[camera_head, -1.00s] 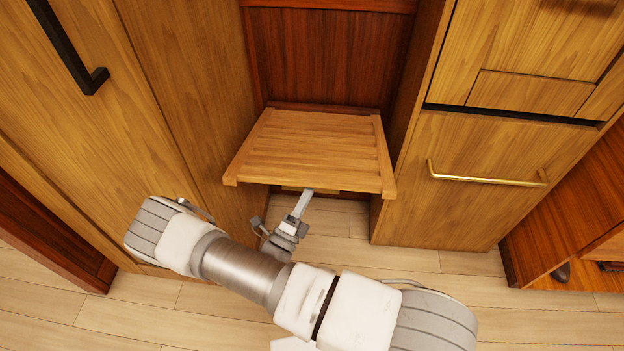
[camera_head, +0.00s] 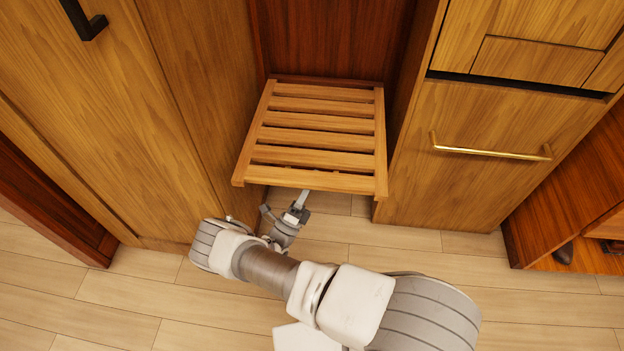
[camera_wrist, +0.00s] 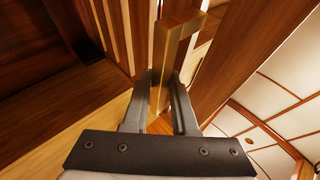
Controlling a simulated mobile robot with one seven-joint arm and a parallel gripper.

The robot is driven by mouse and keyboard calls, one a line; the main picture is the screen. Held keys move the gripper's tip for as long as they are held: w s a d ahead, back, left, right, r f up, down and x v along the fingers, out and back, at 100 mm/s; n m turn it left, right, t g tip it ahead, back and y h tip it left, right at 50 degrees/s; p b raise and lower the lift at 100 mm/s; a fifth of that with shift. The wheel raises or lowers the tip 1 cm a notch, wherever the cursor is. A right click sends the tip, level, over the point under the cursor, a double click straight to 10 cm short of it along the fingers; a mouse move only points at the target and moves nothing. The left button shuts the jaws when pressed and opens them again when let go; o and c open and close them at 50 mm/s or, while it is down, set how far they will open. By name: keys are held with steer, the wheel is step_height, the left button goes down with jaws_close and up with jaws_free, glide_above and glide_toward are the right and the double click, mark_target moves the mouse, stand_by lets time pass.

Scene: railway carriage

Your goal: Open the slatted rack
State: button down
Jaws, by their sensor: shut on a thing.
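The slatted rack (camera_head: 312,133) is a light wooden frame with cross slats and open gaps, jutting from the dark red-brown back panel between two cabinets in the head view. My gripper (camera_head: 303,196) is under the rack's front edge, its fingertips partly hidden there. In the wrist view a brass handle (camera_wrist: 177,42) stands between the two fingers of my gripper (camera_wrist: 163,82), which are closed on it. Pale slats (camera_wrist: 121,35) show beside the handle. In the head view the handle is hidden under the rack's front.
A tall wooden cabinet with a black handle (camera_head: 85,22) stands to the left. A wooden cabinet with a long brass bar handle (camera_head: 490,153) stands close on the right. The pale plank floor (camera_head: 190,305) in front is clear apart from my arm.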

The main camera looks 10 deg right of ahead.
steer(key=shift+w, duration=0.25)
steer(key=c, duration=1)
jaws_free()
steer(key=shift+s, duration=0.1)
steer(key=v, duration=0.7)
steer(key=shift+s+a+f, duration=0.1)
steer(key=shift+f, duration=0.1)
